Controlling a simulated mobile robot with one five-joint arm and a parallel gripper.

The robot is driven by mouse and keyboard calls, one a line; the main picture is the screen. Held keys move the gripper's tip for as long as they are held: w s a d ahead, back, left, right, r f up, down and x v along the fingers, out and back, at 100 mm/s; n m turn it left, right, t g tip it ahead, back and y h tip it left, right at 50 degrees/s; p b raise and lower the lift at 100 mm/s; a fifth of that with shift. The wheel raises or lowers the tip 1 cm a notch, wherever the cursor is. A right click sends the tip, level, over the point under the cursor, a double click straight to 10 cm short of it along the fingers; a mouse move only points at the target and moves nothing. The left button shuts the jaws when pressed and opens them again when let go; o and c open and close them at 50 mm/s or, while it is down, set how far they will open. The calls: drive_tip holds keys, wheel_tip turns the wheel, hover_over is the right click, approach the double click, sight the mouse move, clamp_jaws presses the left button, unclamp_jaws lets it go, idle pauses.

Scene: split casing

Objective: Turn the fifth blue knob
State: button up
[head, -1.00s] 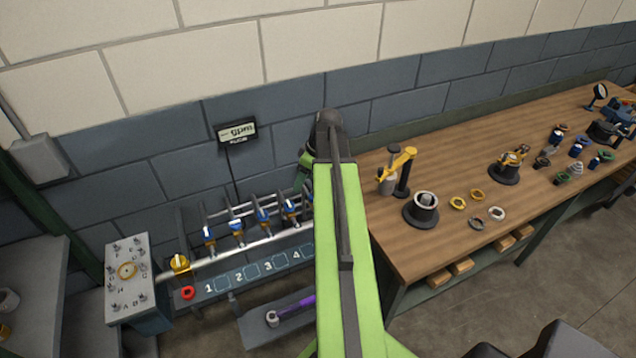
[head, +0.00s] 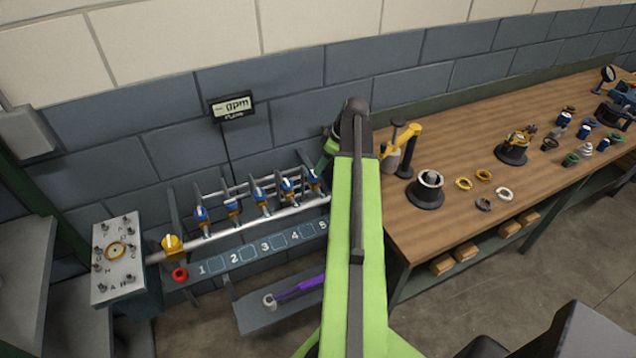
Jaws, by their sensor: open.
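A row of several blue knobs with white handles sits on a pipe rack against the wall, left of my green arm. The fifth blue knob (head: 313,181) is at the right end of the row, just left of my arm. The fourth blue knob (head: 288,188) is beside it on the left. The panel below (head: 222,262) carries printed numbers, with the 5 close to my arm. My gripper does not show; my own arm hides the area behind it, so its place relative to the knob cannot be seen.
A yellow knob (head: 171,244) and a red knob (head: 180,274) are at the rack's left end, near a lettered box (head: 118,262). A gpm display (head: 232,106) hangs above. A purple-handled tool (head: 300,289) lies below. A crowded wooden workbench (head: 440,235) stands right.

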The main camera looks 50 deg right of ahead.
sight(314, 177)
drive_tip(key=b+x, duration=0.4)
drive_tip(key=x, duration=0.2)
drive_tip(key=shift+w+a+f+b, duration=0.1)
drive_tip(key=shift+f+b, duration=0.2)
